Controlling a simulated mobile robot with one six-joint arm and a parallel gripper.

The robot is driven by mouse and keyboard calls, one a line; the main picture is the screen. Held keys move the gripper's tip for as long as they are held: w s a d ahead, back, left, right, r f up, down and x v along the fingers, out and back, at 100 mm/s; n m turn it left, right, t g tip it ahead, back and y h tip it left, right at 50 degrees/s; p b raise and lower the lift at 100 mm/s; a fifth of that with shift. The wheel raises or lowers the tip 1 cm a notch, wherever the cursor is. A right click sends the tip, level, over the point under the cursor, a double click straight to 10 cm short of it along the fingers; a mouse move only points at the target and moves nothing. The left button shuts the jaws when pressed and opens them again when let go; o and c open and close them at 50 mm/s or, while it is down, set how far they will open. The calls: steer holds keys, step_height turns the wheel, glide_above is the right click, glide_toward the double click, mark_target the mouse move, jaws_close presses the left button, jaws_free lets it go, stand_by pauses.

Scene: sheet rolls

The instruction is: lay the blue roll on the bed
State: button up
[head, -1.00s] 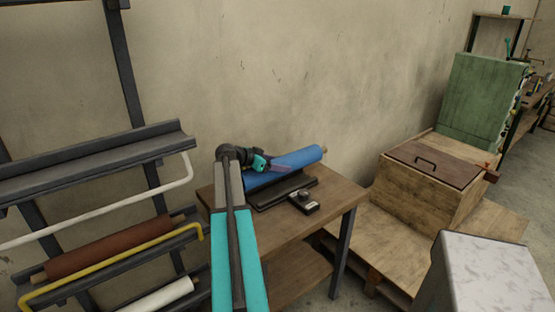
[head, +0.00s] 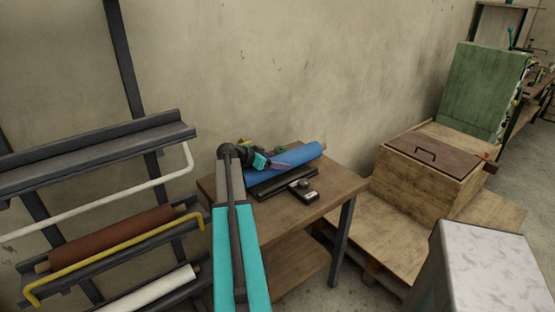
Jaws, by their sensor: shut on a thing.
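The blue roll (head: 300,157) is at the back of the wooden table, slanting up to the right, with a bit of its core showing at the right end. My gripper (head: 272,163) is at the roll's left part and shut on it. The gripper and wrist hide some of the roll's left end. A dark tray-like bed (head: 268,190) lies on the table just in front of and below the roll. I cannot tell whether the roll touches the bed.
A small black device (head: 304,190) sits right of the bed on the table (head: 340,186). A rack (head: 90,160) with a brown roll (head: 110,236) and a white roll (head: 155,290) stands left. A wooden box (head: 430,180) is to the right. A small green thing shows behind the roll.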

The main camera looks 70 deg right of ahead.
steer(key=shift+f, duration=1.05)
steer(key=o, duration=2.1)
steer(key=shift+f, duration=0.2)
steer(key=shift+a, duration=0.15)
steer(key=shift+b+v, duration=0.8)
steer(key=shift+v, duration=2.9)
